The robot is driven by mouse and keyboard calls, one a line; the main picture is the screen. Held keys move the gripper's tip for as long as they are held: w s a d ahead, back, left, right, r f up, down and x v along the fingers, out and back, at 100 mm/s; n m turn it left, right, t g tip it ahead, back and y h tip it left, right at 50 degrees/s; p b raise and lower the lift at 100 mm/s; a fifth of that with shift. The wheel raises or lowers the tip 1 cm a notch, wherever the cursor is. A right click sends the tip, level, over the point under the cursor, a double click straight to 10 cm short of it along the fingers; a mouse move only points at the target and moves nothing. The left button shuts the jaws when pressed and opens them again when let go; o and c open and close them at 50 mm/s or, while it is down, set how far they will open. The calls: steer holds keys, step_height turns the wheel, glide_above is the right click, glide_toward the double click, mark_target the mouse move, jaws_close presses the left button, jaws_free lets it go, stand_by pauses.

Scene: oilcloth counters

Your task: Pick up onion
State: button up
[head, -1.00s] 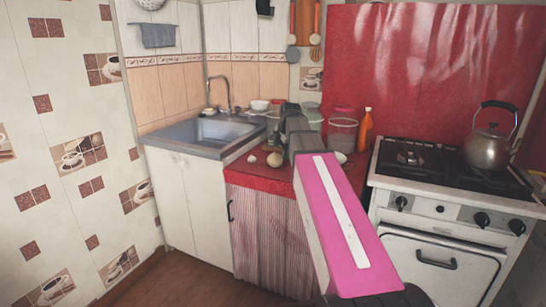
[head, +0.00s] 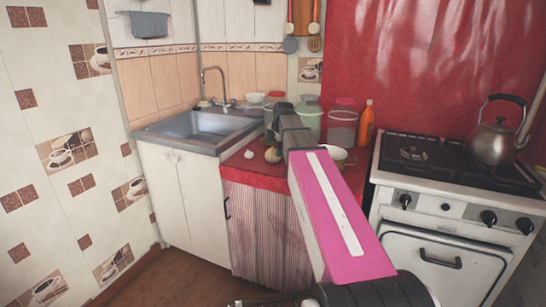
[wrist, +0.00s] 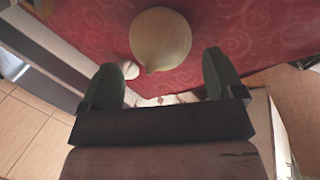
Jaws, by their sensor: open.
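The onion (wrist: 160,40) is pale yellow and round, with its pointed tip toward me, on the red patterned counter cloth (wrist: 235,35). In the head view the onion (head: 272,155) sits near the front of the red counter, just left of my arm. My gripper (wrist: 163,70) is open, its two dark fingers apart with nothing held between them. In the wrist view the onion is just beyond the fingertips, roughly centred between them. In the head view my forearm hides part of the counter, and the fingers are hard to make out.
A small white garlic-like bulb (head: 250,154) lies left of the onion. Jars (head: 342,127) and an orange bottle (head: 366,124) stand behind. The sink (head: 198,127) is left, the stove (head: 455,180) right.

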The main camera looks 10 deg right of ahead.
mark_target(274, 149)
steer(key=x, duration=0.5)
steer(key=shift+s, duration=0.1)
steer(key=c, duration=0.8)
steer(key=shift+r, duration=0.15)
